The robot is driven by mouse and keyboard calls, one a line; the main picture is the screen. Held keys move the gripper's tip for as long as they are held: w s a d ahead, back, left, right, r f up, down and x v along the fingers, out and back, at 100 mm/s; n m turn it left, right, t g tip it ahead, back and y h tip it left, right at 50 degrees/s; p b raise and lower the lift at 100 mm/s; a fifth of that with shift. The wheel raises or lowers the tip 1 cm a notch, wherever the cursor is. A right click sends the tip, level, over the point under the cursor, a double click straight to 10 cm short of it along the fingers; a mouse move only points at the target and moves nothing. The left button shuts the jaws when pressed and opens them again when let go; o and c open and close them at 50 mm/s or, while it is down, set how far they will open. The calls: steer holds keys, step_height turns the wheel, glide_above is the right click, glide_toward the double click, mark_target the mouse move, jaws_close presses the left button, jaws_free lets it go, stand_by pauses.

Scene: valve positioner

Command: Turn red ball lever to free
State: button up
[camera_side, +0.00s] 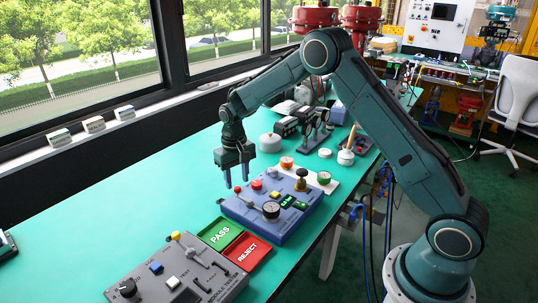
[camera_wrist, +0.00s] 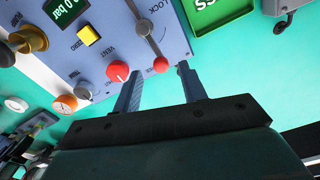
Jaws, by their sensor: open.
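The red ball (camera_wrist: 161,64) tips a grey lever (camera_wrist: 143,28) on the blue valve positioner panel (camera_wrist: 180,28). In the wrist view the lever runs beside a printed "LOCK" label. My gripper (camera_wrist: 160,70) is open, with the ball showing between its two fingertips and a gap to each side. Contact cannot be seen. In the side view my gripper (camera_side: 237,183) points down over the left end of the blue positioner (camera_side: 285,225), its fingertips close to the red ball (camera_side: 237,189). A "FREE" label is not visible.
A red VENT knob (camera_wrist: 118,71) sits close to the left finger, with a yellow button (camera_wrist: 88,34) beyond it. A green PASS plate (camera_side: 221,233), red REJECT plate (camera_side: 247,252) and grey module (camera_side: 180,271) lie nearby.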

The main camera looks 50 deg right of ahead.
mark_target(239, 188)
step_height(239, 188, up, 11)
stand_by(0.5)
steer(key=shift+r, duration=0.15)
steer(key=s+a+r+n+t, duration=0.2)
steer(key=s+r+t, duration=0.1)
steer(key=s+r, duration=1.3)
steer(key=s+f+t, duration=0.1)
steer(key=s, duration=0.9)
steer(key=s+a+f+n+t, duration=0.1)
steer(key=s+f, duration=0.1)
steer(key=s, duration=0.7)
steer(key=shift+s+a+f+t, duration=0.25)
steer(key=shift+s+f+t, duration=0.05)
steer(key=shift+s, duration=0.05)
